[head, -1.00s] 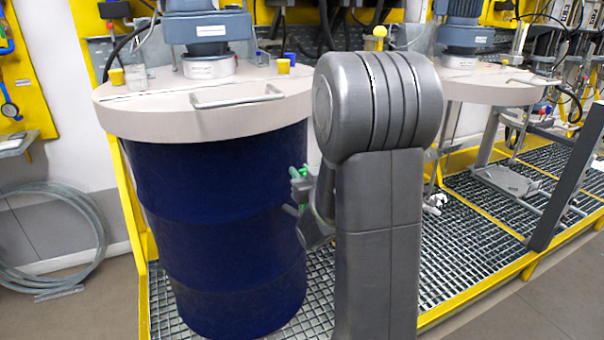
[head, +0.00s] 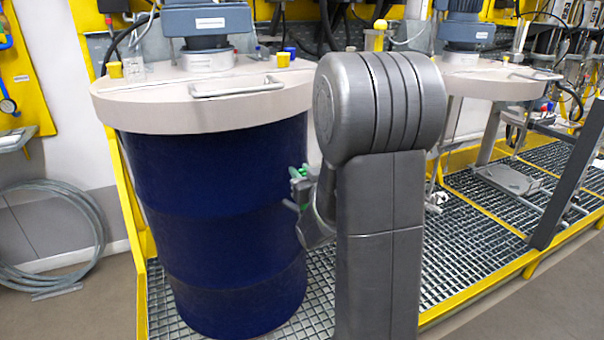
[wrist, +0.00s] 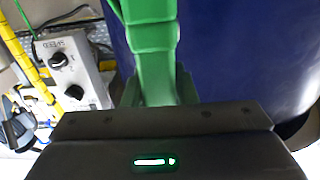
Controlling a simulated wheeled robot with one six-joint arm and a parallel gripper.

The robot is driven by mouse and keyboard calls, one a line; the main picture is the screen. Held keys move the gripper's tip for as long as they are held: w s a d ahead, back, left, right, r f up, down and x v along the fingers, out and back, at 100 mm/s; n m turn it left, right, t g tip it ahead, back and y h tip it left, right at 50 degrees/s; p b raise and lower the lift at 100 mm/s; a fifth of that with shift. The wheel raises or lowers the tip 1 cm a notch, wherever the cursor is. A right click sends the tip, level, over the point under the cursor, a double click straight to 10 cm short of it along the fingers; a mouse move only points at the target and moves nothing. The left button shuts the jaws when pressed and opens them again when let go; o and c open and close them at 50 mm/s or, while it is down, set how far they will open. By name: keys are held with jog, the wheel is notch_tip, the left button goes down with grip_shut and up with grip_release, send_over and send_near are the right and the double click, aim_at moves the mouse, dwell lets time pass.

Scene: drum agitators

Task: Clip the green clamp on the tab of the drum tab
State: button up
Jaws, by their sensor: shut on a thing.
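The green clamp (wrist: 153,45) stands upright in the jaws of my gripper in the wrist view, and its upper end runs out of the frame. A small green part of the clamp (head: 304,171) shows in the head view. My gripper (head: 298,186) is shut on the clamp, at the right side of the blue drum (head: 225,215), partly hidden by my arm. The drum wall (wrist: 230,45) lies behind and to the right of the clamp in the wrist view. I cannot make out the drum's tab in either view, nor tell whether the clamp touches the drum.
The drum's pale lid (head: 150,112) carries a metal handle (head: 238,90) and a motor (head: 207,20). A grey control box (wrist: 72,75) with black knobs shows left of the clamp in the wrist view. A second agitator (head: 463,35) stands to the right over metal grating (head: 455,260).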

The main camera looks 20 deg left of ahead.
jog(key=o, duration=1.1)
jog(key=v, duration=1.4)
jog(key=shift+a, duration=0.1)
